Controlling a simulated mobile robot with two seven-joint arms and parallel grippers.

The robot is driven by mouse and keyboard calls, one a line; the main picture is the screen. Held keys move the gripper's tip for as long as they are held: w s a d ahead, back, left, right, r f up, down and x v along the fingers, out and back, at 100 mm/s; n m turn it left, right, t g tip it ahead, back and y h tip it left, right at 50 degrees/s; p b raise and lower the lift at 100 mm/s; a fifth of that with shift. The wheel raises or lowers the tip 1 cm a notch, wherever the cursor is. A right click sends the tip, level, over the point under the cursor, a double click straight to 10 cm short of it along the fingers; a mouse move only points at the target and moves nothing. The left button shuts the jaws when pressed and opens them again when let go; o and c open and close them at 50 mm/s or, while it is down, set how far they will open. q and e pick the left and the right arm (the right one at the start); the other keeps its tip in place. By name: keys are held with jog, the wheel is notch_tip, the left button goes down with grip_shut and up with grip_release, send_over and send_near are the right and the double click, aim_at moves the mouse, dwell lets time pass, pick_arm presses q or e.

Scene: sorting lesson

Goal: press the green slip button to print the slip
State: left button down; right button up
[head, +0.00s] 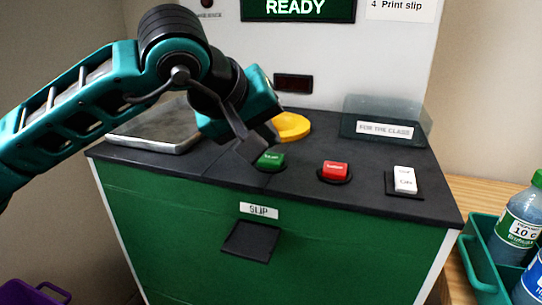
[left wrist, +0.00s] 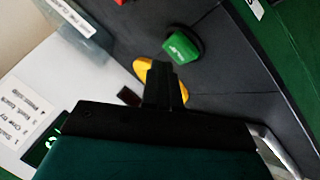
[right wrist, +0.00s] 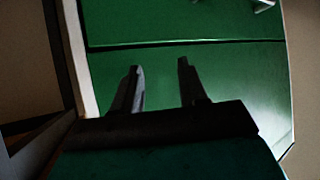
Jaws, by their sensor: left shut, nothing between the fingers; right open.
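The green slip button (head: 270,160) sits on the dark top of the machine, left of the red button (head: 335,170). It also shows in the left wrist view (left wrist: 182,46), beyond the fingertips and a little to their right. My left gripper (head: 257,147) is shut and empty, its tips close to the green button in the head view. Whether they touch it I cannot tell. The slip outlet (head: 250,240), a dark flap under a SLIP label (head: 259,211), shows no paper. My right gripper (right wrist: 160,67) is open and empty before a green panel; the head view does not show it.
A white button (head: 404,180) and a clear FOR THE CLASS bin (head: 384,121) are at the right. A metal plate (head: 155,128) is at the left. The display (head: 296,8) reads READY. A teal crate (head: 479,262) holds bottles.

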aim_at(266, 160)
pick_arm(q)
jog(key=shift+f, duration=0.1)
dwell(0.7)
jog(key=shift+f+b, duration=0.35)
jog(key=shift+b, duration=0.25)
jog(key=shift+f+b, duration=0.55)
jog(key=shift+b, duration=0.05)
dwell(0.5)
jog(key=shift+r, duration=0.15)
jog(key=shift+r+p, duration=0.5)
jog(key=shift+r, duration=0.3)
jog(key=shift+r+p, duration=1.55)
jog(key=shift+r, duration=1.05)
jog(key=shift+s+f, duration=0.1)
